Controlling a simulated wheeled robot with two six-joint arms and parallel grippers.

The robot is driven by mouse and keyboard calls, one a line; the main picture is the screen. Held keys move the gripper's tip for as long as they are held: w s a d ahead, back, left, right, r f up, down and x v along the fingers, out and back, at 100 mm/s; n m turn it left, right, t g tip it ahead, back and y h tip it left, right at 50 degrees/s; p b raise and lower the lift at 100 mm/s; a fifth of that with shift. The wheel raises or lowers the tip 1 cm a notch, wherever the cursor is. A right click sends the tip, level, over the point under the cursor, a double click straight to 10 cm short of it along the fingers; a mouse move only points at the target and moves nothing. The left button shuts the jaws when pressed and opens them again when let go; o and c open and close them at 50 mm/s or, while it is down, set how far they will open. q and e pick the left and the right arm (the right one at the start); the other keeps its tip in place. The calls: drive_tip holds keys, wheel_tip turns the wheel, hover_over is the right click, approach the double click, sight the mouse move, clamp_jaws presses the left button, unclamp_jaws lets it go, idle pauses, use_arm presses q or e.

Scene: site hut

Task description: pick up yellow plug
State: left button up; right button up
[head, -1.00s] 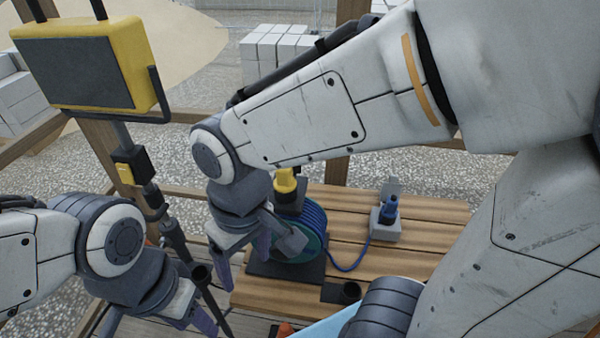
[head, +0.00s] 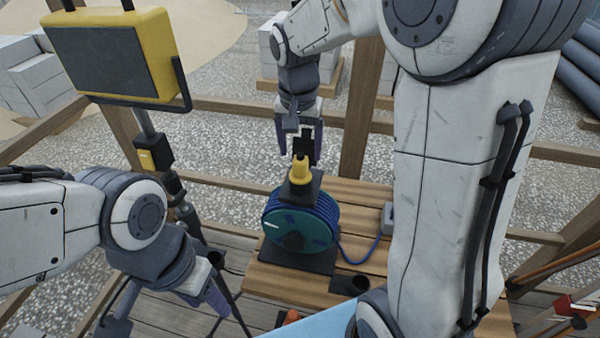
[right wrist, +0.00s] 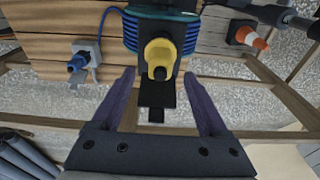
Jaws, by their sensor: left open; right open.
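The yellow plug (head: 300,171) stands upright on a black block on top of the blue cable reel (head: 283,237). In the right wrist view the yellow plug (right wrist: 160,56) shows near the top middle, just beyond and between the fingertips. My right gripper (head: 300,148) is open and empty, behind and slightly above the plug in the head view. In the right wrist view its two purple fingers (right wrist: 158,76) are spread wide, one on each side of the plug's line. My left gripper (head: 214,300) is open at the lower left, away from the plug.
The reel stands on a wooden slatted bench (head: 350,195). A grey socket box (right wrist: 88,50) with a blue plug (right wrist: 77,63) is beside it, linked by a blue cable. A yellow work light (head: 115,55) on a stand is at left.

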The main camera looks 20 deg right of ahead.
sight(300, 158)
wheel_tip(300, 158, down, 4)
drive_tip(key=shift+w+d+f+p, duration=0.1)
drive_tip(key=shift+w+f+p, duration=0.1)
drive_tip(key=shift+p, duration=0.3)
clamp_jaws()
